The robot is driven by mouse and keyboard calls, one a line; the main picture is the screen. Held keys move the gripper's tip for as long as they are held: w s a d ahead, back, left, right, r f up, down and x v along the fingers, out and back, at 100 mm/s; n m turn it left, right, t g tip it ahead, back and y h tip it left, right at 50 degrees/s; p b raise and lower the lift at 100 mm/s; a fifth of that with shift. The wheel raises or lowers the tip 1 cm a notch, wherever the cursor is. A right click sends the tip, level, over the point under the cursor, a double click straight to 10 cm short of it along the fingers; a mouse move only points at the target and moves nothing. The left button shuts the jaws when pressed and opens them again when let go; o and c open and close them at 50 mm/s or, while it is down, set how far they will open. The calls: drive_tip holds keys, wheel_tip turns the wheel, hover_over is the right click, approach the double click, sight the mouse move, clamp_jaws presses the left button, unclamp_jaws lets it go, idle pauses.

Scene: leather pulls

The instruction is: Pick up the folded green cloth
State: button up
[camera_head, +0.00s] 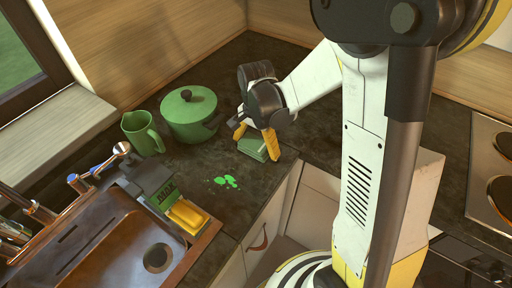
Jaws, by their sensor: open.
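The folded green cloth (252,148) lies on the dark counter near its front edge, with visible folded layers. My gripper (256,141) points down at the cloth, and its two yellow fingers are apart, one at the left and one at the right of the cloth. The right finger overlaps the cloth's right side in the picture. I cannot tell whether either finger touches the cloth. Part of the cloth is hidden behind the gripper.
A green lidded pot (188,120) and a green jug (142,134) stand left of the gripper. Green spill spots (224,181) lie in front. A yellow sponge (187,215) sits by the sink (110,250). A stove (485,165) is at right.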

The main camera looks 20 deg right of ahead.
sight(258, 144)
drive_tip(key=c, duration=0.9)
drive_tip(key=shift+o, duration=0.2)
drive_tip(key=shift+r, duration=0.45)
drive_tip(key=r, duration=0.1)
drive_tip(key=r+p, duration=0.2)
drive_tip(key=r, duration=0.1)
drive_tip(key=shift+s+d, duration=0.2)
drive_tip(key=shift+s, duration=0.15)
drive_tip(key=s+d+r+p, duration=0.3)
drive_tip(key=s+d+r, duration=0.2)
drive_tip(key=s, duration=0.4)
drive_tip(key=shift+s+r+p, duration=0.3)
drive_tip(key=shift+r+p, duration=0.1)
drive_tip(key=shift+r, duration=0.15)
drive_tip(key=shift+w, duration=0.15)
